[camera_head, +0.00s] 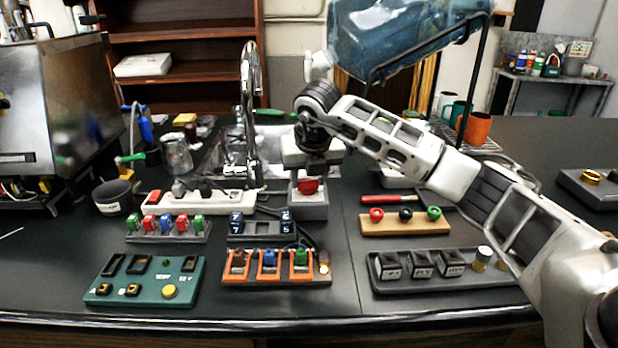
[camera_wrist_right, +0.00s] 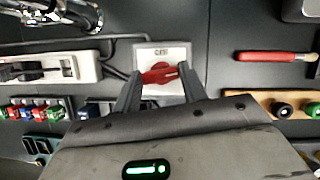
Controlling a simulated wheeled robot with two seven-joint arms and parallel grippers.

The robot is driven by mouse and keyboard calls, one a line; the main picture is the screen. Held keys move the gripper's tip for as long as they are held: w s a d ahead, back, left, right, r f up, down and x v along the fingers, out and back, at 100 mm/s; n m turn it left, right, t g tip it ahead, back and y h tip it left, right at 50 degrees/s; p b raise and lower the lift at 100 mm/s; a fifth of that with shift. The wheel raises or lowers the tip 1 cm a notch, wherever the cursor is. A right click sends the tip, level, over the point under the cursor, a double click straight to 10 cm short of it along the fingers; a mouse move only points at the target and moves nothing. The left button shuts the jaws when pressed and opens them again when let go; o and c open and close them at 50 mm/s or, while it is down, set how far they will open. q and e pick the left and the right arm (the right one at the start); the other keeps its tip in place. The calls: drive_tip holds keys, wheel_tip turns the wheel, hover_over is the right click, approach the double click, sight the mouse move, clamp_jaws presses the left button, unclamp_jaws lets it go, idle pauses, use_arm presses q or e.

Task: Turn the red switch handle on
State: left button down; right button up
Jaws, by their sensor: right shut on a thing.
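The red switch handle (camera_head: 308,187) sits on a grey switch box (camera_head: 310,209) near the middle of the table. In the right wrist view the red handle (camera_wrist_right: 159,74) is a bar on a round base, lying nearly crosswise with its right end slightly higher. The box has a white top plate (camera_wrist_right: 173,51) with a small dark label that I cannot read surely. My right gripper (camera_wrist_right: 160,80) reaches down over the box, its two dark fingers on either side of the handle, shut on it. In the head view the hand hides the handle's upper part. My left gripper is not in view.
A white power strip (camera_head: 215,203) and a block of coloured switches (camera_head: 168,229) lie left. A wooden board with knobs (camera_head: 405,224) and a red-handled tool (camera_head: 388,199) lie right. A faucet (camera_head: 249,100) stands behind. Several panels line the front edge.

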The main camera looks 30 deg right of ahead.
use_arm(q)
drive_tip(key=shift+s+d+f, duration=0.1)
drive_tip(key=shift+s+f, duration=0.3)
use_arm(e)
drive_tip(key=shift+m+h, duration=0.4)
drive_tip(key=shift+m, duration=0.6)
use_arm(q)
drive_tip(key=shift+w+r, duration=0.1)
use_arm(e)
drive_tip(key=o, duration=1)
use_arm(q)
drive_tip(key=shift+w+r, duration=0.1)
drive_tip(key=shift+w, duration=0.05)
use_arm(e)
drive_tip(key=shift+r, duration=0.1)
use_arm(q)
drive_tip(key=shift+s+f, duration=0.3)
use_arm(e)
drive_tip(key=v, duration=1.5)
drive_tip(key=shift+w+a+r, duration=0.1)
drive_tip(key=shift+a+r, duration=0.1)
drive_tip(key=shift+r, duration=0.25)
